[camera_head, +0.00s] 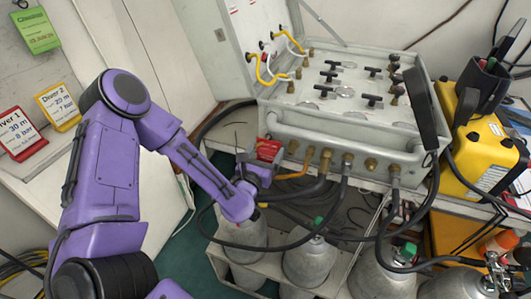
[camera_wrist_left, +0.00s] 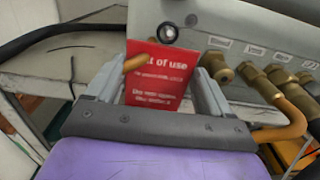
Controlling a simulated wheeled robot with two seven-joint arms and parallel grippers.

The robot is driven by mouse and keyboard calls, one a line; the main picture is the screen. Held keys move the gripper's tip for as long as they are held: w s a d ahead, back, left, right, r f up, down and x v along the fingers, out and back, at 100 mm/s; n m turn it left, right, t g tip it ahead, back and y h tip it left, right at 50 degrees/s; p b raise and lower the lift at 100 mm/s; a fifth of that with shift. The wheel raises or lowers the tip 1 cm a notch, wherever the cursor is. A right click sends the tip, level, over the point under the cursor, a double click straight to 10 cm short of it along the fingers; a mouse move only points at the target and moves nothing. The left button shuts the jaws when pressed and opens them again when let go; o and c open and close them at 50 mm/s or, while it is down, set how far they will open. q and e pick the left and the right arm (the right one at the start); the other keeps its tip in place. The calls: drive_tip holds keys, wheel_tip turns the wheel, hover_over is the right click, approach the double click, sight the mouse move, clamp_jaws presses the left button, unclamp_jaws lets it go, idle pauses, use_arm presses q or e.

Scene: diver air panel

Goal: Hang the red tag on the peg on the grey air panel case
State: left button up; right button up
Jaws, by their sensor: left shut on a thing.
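The red tag (camera_head: 268,150), with white "of use" lettering, is at the left end of the front of the grey air panel case (camera_head: 335,122). My left gripper (camera_head: 255,170) is shut on it. In the left wrist view the tag (camera_wrist_left: 158,90) stands between the two fingers of the gripper (camera_wrist_left: 160,95), its face towards the camera. A short brass-coloured rod (camera_wrist_left: 135,62) with a rounded end crosses the tag's upper left. I cannot tell whether it is the peg or whether it passes through the tag. A dark-ringed round fitting (camera_wrist_left: 168,32) shows on the case above the tag.
Brass fittings (camera_wrist_left: 280,78) and a yellow hose (camera_wrist_left: 292,120) are close on the right. Black hoses (camera_head: 340,195) hang below the case, over grey cylinders (camera_head: 310,262). A yellow box (camera_head: 490,150) stands right of the case. Tags marked "Diver 1" (camera_head: 20,133) and "Diver 2" (camera_head: 58,105) are at the left.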

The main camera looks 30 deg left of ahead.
use_arm(q)
drive_tip(key=shift+f, duration=0.2)
drive_tip(key=o, duration=0.9)
drive_tip(key=v, duration=1)
drive_tip(key=shift+s+d+p, duration=0.1)
drive_tip(key=shift+s+p, duration=0.15)
drive_tip(key=shift+p, duration=0.1)
